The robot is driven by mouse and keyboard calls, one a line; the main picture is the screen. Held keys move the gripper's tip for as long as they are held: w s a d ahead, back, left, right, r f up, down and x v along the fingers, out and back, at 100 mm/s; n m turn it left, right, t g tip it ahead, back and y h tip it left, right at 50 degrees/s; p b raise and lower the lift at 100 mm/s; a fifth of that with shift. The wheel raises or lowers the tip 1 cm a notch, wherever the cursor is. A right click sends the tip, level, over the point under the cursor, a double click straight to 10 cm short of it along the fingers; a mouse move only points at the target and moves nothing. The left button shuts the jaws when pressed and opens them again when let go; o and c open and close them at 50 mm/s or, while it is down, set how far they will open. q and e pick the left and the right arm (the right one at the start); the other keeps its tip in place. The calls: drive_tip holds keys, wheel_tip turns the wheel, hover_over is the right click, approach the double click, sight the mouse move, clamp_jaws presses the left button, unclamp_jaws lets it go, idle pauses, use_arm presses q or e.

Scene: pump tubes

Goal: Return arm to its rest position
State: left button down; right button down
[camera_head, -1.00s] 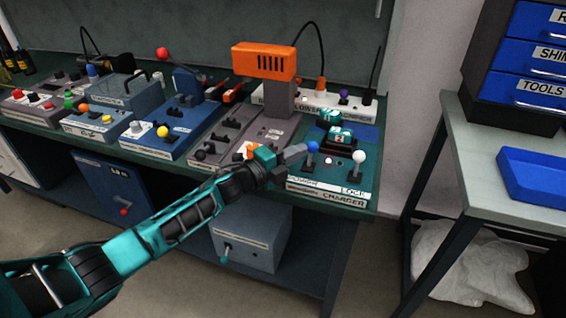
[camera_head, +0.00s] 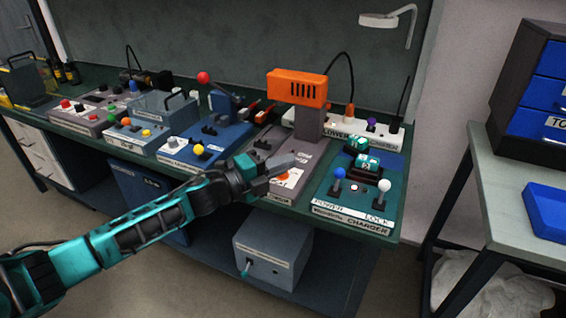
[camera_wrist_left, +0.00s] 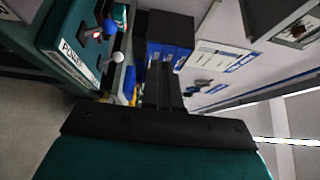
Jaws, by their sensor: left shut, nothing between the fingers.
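My left arm comes in from the left in the head view. Its gripper (camera_head: 284,166) is shut and empty, in front of the grey station with the orange-topped device (camera_head: 297,88) and left of the charger station (camera_head: 345,219). The charger has a blue-knobbed lever (camera_head: 339,174), a white-knobbed lever (camera_head: 383,187) and teal battery packs (camera_head: 367,163) seated in it. In the left wrist view the gripper fingers (camera_wrist_left: 163,88) are together, with the charger (camera_wrist_left: 75,55) at upper left. My right gripper is not in view.
Several control boxes, such as the blue one with a red-knobbed lever (camera_head: 204,77), line the workbench. A grey box (camera_head: 272,255) sits under it. A side table (camera_head: 500,190) with a blue tray (camera_head: 545,211) stands at right. A gap separates the two tables.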

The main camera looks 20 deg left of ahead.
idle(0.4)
use_arm(q)
drive_tip(key=s+d+f+n+g+y, duration=0.2)
drive_tip(key=s+d+f+n+y, duration=0.1)
drive_tip(key=s+f+n, duration=0.7)
drive_tip(key=s+d+f+n+g+y, duration=0.2)
drive_tip(key=s+f+n+y, duration=0.3)
drive_tip(key=s+f+n, duration=0.6)
drive_tip(key=s+d+n, duration=0.1)
drive_tip(key=s, duration=0.2)
drive_tip(key=shift+s, duration=0.4)
